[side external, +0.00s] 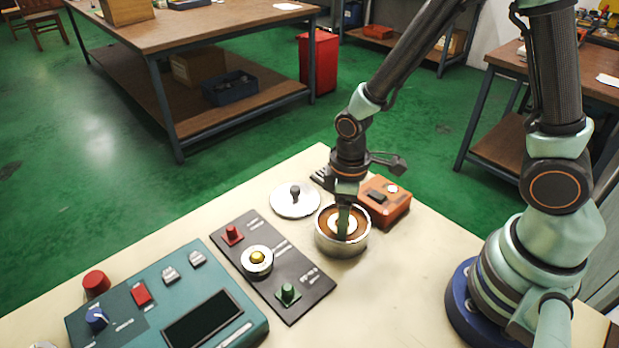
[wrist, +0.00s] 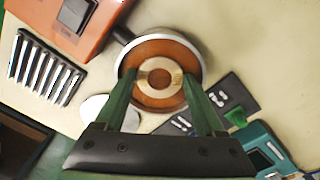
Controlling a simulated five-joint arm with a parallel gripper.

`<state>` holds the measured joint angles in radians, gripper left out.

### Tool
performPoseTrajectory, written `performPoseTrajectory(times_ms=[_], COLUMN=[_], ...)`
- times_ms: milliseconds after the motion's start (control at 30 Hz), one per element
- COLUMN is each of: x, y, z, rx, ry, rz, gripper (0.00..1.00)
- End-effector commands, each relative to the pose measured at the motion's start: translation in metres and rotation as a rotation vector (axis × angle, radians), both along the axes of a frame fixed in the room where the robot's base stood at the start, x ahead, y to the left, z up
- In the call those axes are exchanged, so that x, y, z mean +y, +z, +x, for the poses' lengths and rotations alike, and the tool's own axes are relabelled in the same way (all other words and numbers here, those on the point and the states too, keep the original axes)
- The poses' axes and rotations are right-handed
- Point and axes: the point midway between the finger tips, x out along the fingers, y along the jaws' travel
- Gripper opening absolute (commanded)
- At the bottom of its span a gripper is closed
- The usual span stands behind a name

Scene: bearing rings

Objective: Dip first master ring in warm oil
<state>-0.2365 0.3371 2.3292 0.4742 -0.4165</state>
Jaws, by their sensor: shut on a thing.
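A round metal pot of brown oil (side external: 324,243) stands on the cream table, and it also shows in the wrist view (wrist: 190,42). My gripper (side external: 343,232) points down into the pot. In the wrist view its two green fingers (wrist: 158,84) reach to either side of a pale metal ring (wrist: 160,67). The gripper is shut on this ring. The ring is over or in the oil, inside the pot's rim; how deep it sits I cannot tell. In the side view the fingers partly cover the ring.
A white lid with a dark knob (side external: 295,200) lies left of the pot. An orange box (side external: 386,203) stands behind it to the right. A dark panel with coloured posts (side external: 273,265) and a teal console (side external: 165,300) are at front left. A slotted rack (wrist: 46,68) shows in the wrist view.

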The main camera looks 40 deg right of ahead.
Motion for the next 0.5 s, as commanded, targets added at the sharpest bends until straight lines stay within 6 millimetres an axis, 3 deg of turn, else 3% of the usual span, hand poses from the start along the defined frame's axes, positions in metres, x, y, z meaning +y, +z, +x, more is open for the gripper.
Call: performPoseTrajectory(times_ms=[500], x=[0.000], y=[0.024], z=[0.000], rx=[-0.002], ry=[0.000], rz=[0.000], gripper=[0.00])
